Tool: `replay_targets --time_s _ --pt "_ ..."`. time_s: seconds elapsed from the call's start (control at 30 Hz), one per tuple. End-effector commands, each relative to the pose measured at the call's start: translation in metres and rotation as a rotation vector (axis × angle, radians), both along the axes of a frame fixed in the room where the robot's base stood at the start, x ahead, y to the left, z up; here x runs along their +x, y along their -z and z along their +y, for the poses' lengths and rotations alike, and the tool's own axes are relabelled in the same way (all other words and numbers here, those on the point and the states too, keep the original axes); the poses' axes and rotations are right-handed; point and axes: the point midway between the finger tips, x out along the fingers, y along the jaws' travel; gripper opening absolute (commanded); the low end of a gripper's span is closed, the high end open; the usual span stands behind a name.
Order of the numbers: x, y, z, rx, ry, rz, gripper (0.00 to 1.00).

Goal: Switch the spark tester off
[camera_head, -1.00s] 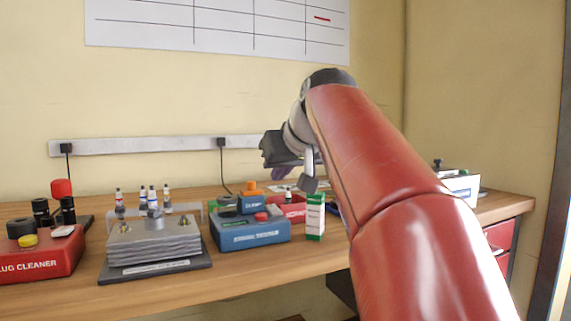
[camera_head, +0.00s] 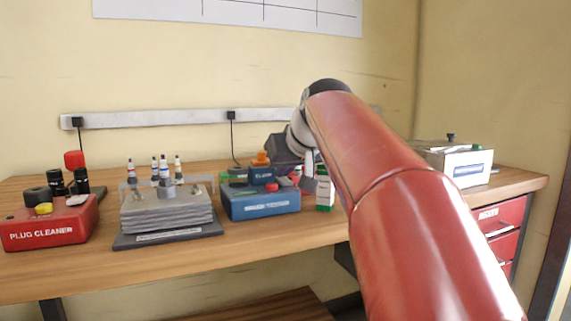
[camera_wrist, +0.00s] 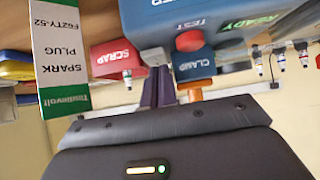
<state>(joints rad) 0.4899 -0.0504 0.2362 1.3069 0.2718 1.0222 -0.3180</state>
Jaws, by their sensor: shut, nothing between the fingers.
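The spark tester, a blue box (camera_head: 262,206) with a red button (camera_head: 271,187), stands on the bench in the head view. Behind it is a smaller blue clamp block with an orange knob (camera_head: 261,159). In the wrist view, the tester (camera_wrist: 168,15) shows the word TEST beside its red button (camera_wrist: 189,40), and a green READY panel (camera_wrist: 250,25). The block marked CLAMP (camera_wrist: 193,66) is close by. My gripper (camera_wrist: 158,72) is shut and empty, its fingers beside the clamp block. In the head view my gripper is partly hidden by my arm. No off switch can be made out.
A red SCRAP box (camera_wrist: 113,56) and a white-green spark plug carton (camera_head: 325,192) stand close to my gripper. Left are a grey plate stack (camera_head: 165,214) with several small bottles and a red plug cleaner (camera_head: 50,228). A white box (camera_head: 460,165) stands right.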

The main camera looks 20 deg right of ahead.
Motion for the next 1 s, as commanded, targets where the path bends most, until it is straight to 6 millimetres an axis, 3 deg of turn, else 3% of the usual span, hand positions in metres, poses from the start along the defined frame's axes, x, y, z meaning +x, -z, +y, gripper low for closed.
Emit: replay_targets --time_s 1.0 --pt "0.016 -0.003 0.0 0.0 -0.001 0.029 0.0"
